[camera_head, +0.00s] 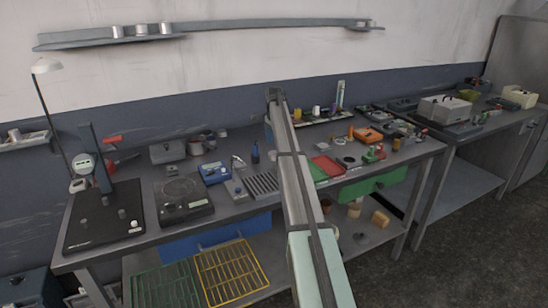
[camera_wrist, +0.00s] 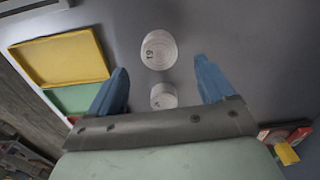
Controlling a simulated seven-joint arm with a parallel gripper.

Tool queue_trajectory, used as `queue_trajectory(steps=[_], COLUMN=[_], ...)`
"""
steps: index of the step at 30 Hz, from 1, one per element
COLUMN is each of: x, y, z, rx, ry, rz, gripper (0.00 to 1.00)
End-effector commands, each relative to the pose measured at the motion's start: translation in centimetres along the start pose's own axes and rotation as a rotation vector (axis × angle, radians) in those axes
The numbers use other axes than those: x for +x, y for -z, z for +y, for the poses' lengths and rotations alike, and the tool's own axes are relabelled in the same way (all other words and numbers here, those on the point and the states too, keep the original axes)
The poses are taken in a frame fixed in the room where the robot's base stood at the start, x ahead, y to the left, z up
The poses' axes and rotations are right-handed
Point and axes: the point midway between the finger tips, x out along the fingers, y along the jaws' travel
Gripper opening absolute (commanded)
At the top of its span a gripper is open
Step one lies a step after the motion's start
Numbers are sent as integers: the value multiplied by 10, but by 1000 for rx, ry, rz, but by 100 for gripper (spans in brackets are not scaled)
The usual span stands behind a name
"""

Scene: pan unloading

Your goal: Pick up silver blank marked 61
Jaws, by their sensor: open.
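In the wrist view two round silver blanks lie on the grey tabletop. The farther blank (camera_wrist: 160,50) carries a dark mark on its left side that reads like 61 or 19, depending on which way up it is. The nearer blank (camera_wrist: 163,96) is smaller in view, and its mark is too small to read. My gripper (camera_wrist: 161,70) is open, with its two blue fingers apart on either side of the blanks, holding nothing. I cannot tell its height above them. In the head view my arm's far end (camera_head: 275,95) reaches over the bench, and I cannot make out the blanks there.
In the wrist view a yellow tray (camera_wrist: 62,60) and a green tray (camera_wrist: 74,99) lie to the left. A yellow block (camera_wrist: 287,153) is at lower right. In the head view, the bench holds a dial gauge stand (camera_head: 103,215), a scale (camera_head: 181,200) and a red tray (camera_head: 328,166).

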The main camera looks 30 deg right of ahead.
Motion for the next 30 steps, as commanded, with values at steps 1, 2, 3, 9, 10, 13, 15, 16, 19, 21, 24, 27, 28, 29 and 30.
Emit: queue_trajectory(steps=[1,2,3,9,10,13,15,16,19,21,24,27,28,29,30], x=[2,4,7,32,36,47,51,52,52,51,51,51,51,51,51], y=[0,0,-1,-4,-4,-3,-3,-3,-3,-3,-3,-3,-3,-3,-3], z=[0,0,0,2,1,1,1,1,1,1,1,1,1,1,1], rx=[0,0,0,0,0,0,0,0,0,0,0,0,0,0,0], ry=[0,0,0,-2,-1,0,0,0,0,0,0,0,0,0,0], rz=[0,0,0,0,0,0,0,0,0,0,0,0,0,0,0], gripper=[82,82,82,82,82,82,82,82,82,82,74,64,61,58,55])
